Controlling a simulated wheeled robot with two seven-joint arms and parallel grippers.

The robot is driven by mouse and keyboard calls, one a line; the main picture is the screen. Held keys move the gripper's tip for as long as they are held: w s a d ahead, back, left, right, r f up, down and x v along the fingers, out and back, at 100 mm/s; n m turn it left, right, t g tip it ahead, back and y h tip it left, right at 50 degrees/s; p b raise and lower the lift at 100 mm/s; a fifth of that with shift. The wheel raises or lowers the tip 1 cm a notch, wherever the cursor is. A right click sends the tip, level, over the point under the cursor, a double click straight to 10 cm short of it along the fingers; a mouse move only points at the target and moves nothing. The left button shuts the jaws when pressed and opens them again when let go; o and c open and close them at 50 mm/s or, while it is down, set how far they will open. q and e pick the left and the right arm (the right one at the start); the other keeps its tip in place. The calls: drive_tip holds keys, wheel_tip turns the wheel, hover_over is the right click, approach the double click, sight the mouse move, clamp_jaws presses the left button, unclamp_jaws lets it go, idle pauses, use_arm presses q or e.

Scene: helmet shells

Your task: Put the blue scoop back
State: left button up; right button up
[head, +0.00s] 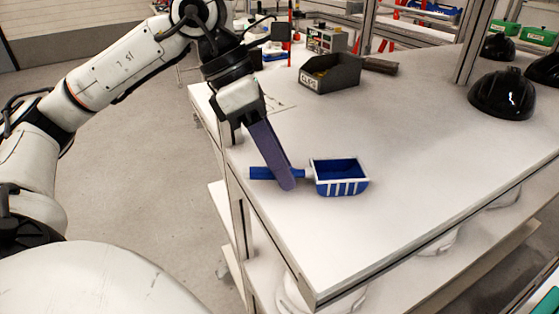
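The blue scoop (341,180) is near the left edge of the white table. Its bowl has a white rim and white stripes, opens upward, and looks empty. Its blue handle (264,173) points left. My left gripper (288,186) reaches down at the handle close to the bowl, with a long purple-grey finger crossing in front of it. The second finger is hidden, so I cannot tell whether it is closed on the handle. The scoop appears to be on or just above the tabletop. My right gripper is not in view.
A dark grey bin (331,74) labelled CLIPS stands toward the back of the table (420,150), with a dark handle-like object (380,66) beside it. Black helmet shells (503,95) sit at the right. A metal post (474,45) rises at the back. The table's middle is clear.

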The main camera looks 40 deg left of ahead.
use_arm(q)
drive_tip(key=p+v, duration=0.1)
drive_tip(key=v, duration=0.6)
drive_tip(key=shift+r, duration=0.35)
drive_tip(key=shift+a, duration=0.1)
